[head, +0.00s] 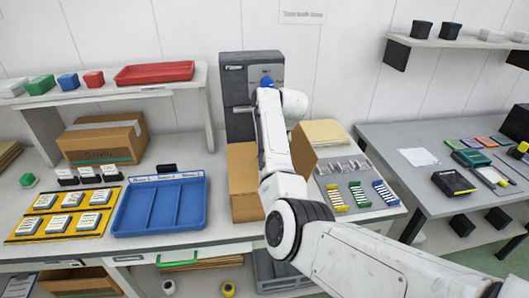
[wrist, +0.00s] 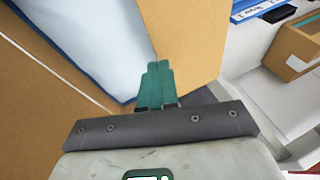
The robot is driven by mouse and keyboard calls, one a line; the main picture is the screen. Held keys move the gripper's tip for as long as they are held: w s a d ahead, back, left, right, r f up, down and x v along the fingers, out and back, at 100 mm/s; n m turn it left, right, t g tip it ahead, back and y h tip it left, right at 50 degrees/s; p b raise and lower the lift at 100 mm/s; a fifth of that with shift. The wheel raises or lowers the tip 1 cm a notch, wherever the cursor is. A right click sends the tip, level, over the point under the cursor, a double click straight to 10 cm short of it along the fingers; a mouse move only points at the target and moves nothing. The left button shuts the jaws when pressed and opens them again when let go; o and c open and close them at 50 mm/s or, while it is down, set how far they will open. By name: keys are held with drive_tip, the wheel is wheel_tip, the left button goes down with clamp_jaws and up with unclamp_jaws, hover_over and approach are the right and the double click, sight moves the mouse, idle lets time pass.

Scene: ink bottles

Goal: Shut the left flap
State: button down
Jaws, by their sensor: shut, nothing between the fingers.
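An open cardboard box stands in the middle of the bench, partly hidden behind my arm in the head view. Its left flap (head: 243,165) stands raised on the side toward the blue tray. A tan panel (head: 305,150) shows on the right side of my arm. In the wrist view, a cardboard panel, seemingly the left flap (wrist: 188,35), is right behind my fingertips. A pale blue-white surface (wrist: 85,40) lies between it and another cardboard panel (wrist: 35,85). My gripper (wrist: 154,68) has teal fingers, shut and empty, close to the flap; contact cannot be told. The head view does not clearly show the fingers.
A blue divided tray (head: 160,205) sits left of the box, with a yellow label board (head: 65,213) beyond it. A closed carton (head: 103,140) is behind. Racks of coloured strips (head: 358,195) lie right of the box. A dark machine (head: 237,90) stands behind.

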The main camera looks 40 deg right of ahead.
drive_tip(key=w+v, duration=0.1)
drive_tip(key=v, duration=1.2)
drive_tip(key=shift+d+r+p, duration=0.3)
drive_tip(key=shift+r+p, duration=0.05)
drive_tip(key=shift+p, duration=0.1)
drive_tip(key=shift+s, duration=0.15)
